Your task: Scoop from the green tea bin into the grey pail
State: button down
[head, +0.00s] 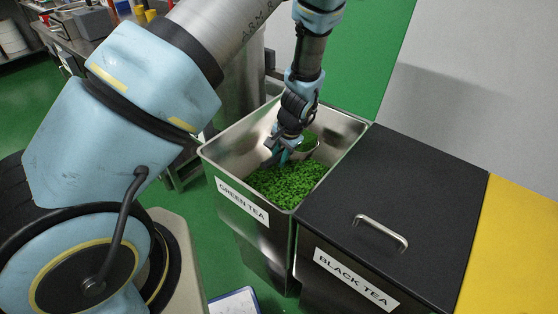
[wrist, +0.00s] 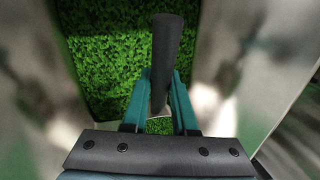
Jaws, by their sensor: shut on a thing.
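The green tea bin (head: 228,198) is an open steel bin with a "GREEN TEA" label, holding a bed of green leaf (head: 290,186). My gripper (head: 280,150) is down inside the bin, over the leaf. It is shut on the dark handle of a scoop, and the handle (wrist: 166,50) stands between the teal fingers in the wrist view (wrist: 158,95). The scoop's bowl (head: 309,147) shows beside the gripper near the far right wall, with green leaf in it. Whether the bowl touches the bed is unclear. I cannot make out the grey pail for certain.
A black-lidded bin (head: 425,195) labelled "BLACK TEA" adjoins on the right, its lid shut with a metal handle (head: 381,232). A pale bucket (head: 12,38) stands at the far left. A cluttered bench (head: 75,45) is at upper left. Steel bin walls rise close on both sides of my gripper.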

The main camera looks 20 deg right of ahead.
notch_tip(320, 180, up, 26)
jog(key=p, duration=1.3)
jog(key=shift+r, duration=0.2)
jog(key=shift+s, duration=0.1)
